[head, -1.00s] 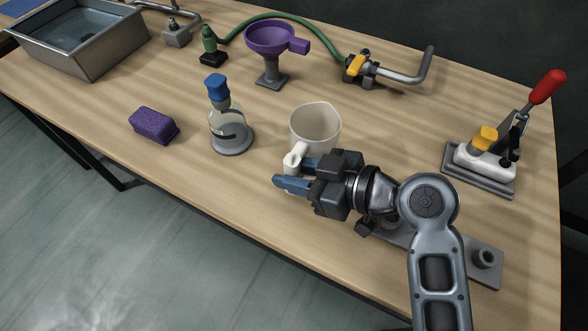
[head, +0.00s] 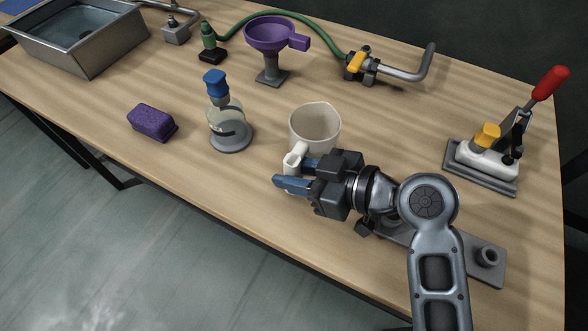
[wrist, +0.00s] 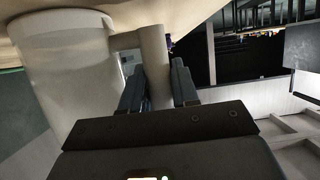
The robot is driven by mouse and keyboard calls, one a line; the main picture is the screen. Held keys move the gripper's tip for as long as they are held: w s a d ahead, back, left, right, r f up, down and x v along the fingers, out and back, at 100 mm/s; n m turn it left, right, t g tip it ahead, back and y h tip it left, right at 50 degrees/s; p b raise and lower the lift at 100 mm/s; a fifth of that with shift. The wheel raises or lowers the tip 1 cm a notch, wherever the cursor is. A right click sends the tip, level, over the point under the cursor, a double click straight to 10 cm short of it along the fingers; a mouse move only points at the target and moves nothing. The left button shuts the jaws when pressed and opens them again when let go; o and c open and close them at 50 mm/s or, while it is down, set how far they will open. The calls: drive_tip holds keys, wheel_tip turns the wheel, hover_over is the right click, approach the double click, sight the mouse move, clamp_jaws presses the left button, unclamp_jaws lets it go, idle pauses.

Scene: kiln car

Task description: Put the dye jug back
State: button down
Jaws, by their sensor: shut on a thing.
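The dye jug is a white, open-topped jug (head: 315,124) standing upright near the middle of the table in the head view, its handle toward the front. My gripper (head: 293,172) is shut on the jug's handle. In the wrist view, the jug's body (wrist: 68,70) fills the left and the pale handle (wrist: 153,65) stands between the two blue fingers of my gripper (wrist: 158,85). I cannot tell whether the jug's base touches the table, as my gripper hides its lower part.
A clear bottle with a blue top (head: 228,125) stands left of the jug, and a purple sponge (head: 152,122) lies farther left. A purple funnel on a stand (head: 272,45) is behind. A grey plate with pegs (head: 480,262) is at right front, and a red-handled clamp (head: 485,160) is at right.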

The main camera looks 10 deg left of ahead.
drive_tip(key=c, duration=0.8)
unclamp_jaws()
drive_tip(key=shift+d+r, duration=0.1)
drive_tip(key=shift+d, duration=0.05)
drive_tip(key=p+v, duration=0.1)
drive_tip(key=v, duration=0.6)
drive_tip(key=shift+s+d+r+p, duration=0.15)
drive_tip(key=shift+d+p, duration=0.15)
drive_tip(key=shift+p, duration=0.1)
idle(0.8)
drive_tip(key=shift+d, duration=0.1)
drive_tip(key=b+v, duration=0.1)
drive_tip(key=v, duration=0.6)
drive_tip(key=shift+s+d+r, duration=0.15)
drive_tip(key=shift+d, duration=0.15)
idle(0.3)
